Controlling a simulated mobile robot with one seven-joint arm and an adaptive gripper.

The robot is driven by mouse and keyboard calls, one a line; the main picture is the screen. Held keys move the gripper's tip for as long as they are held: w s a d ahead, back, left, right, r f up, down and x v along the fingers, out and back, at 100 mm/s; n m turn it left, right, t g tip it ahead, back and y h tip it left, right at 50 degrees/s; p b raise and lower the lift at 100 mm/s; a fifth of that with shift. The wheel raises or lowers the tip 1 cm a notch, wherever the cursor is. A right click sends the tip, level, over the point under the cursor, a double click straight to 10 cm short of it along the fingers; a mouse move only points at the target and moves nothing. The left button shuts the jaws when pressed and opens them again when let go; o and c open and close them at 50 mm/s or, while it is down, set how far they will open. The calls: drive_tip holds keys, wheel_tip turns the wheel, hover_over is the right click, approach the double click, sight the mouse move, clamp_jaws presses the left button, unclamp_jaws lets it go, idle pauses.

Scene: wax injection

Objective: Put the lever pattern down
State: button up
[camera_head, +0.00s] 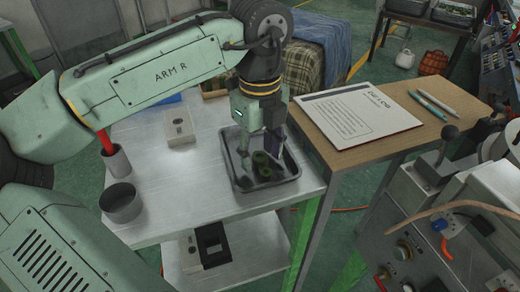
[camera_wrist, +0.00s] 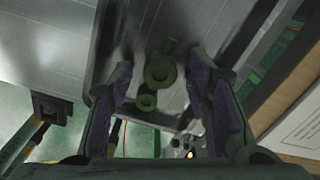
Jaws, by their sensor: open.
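The lever pattern (camera_head: 262,168) is a dark green piece with ring-shaped ends, lying in the grey metal tray (camera_head: 268,187) on the table. My gripper (camera_head: 259,148) points down into the tray right at the pattern. In the wrist view, its two fingers (camera_wrist: 158,78) stand apart on either side of the green pattern (camera_wrist: 160,70), with gaps visible between fingers and pattern. The gripper is open and holds nothing. The head view partly hides the pattern behind the fingers.
A pale block with a hole (camera_head: 179,128) lies on the white table left of the tray. A grey cup (camera_head: 121,203) and a holder with a red handle (camera_head: 115,160) stand further left. A wooden table with a clipboard (camera_head: 357,115) and pens adjoins on the right.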

sight(260, 157)
wheel_tip(260, 157, up, 12)
drive_tip(key=shift+r, duration=0.2)
idle(0.5)
